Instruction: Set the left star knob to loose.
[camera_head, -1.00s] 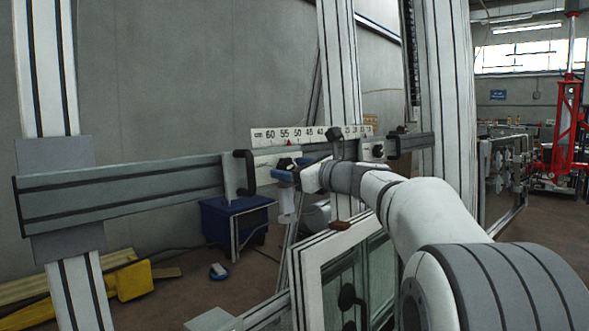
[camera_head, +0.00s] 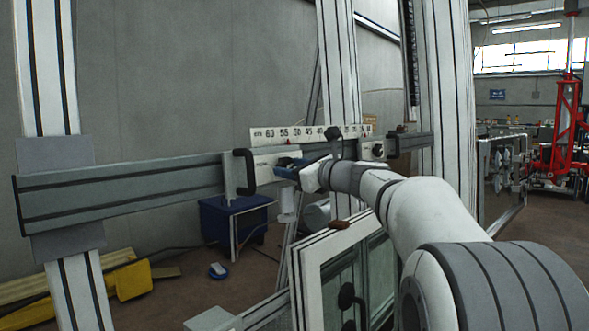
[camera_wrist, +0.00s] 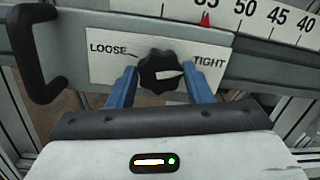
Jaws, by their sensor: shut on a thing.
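The left star knob (camera_wrist: 156,64) is black and lobed, on a white plate (camera_wrist: 100,66) marked LOOSE on the left and TIGHT on the right. Its white pointer points right, towards TIGHT. My gripper (camera_wrist: 161,76) has one blue finger on each side of the knob and is shut on it. In the head view my gripper (camera_head: 287,168) is at the plate on the rail, and it mostly hides the knob there.
A black handle (camera_head: 243,172) stands just left of the plate, on the grey rail (camera_head: 120,190). A number scale (camera_head: 300,134) runs above, with a red marker. A second knob plate (camera_head: 375,151) is to the right. A white-framed panel (camera_head: 310,285) stands below my arm.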

